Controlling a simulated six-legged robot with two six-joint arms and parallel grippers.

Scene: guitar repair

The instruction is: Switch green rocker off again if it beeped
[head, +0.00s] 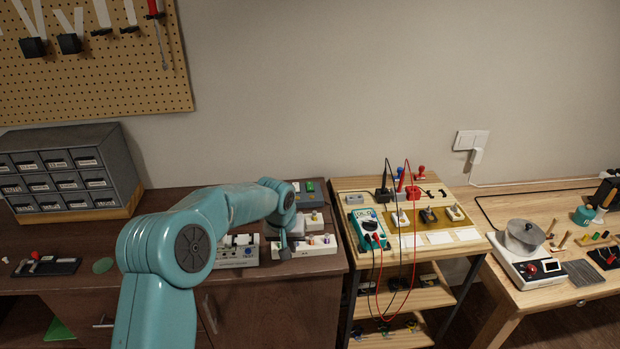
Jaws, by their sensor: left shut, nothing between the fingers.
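A dark grey box (297,200) stands at the back right of the brown bench and carries a small green patch (309,187) that looks like the green rocker. A blue patch sits left of it. Which way the rocker is tipped is too small to tell. My left arm reaches in from the lower left and bends down in front of the box. My left gripper (284,249) points down, shut and empty, over the white switch units at the bench front, apart from the green rocker. My right gripper is not in view.
White switch units (317,245) stand at the front right of the brown bench (190,200). A wooden cart (356,185) to the right holds a teal multimeter (368,227) with red and black leads. A drawer cabinet (68,170) stands at the left.

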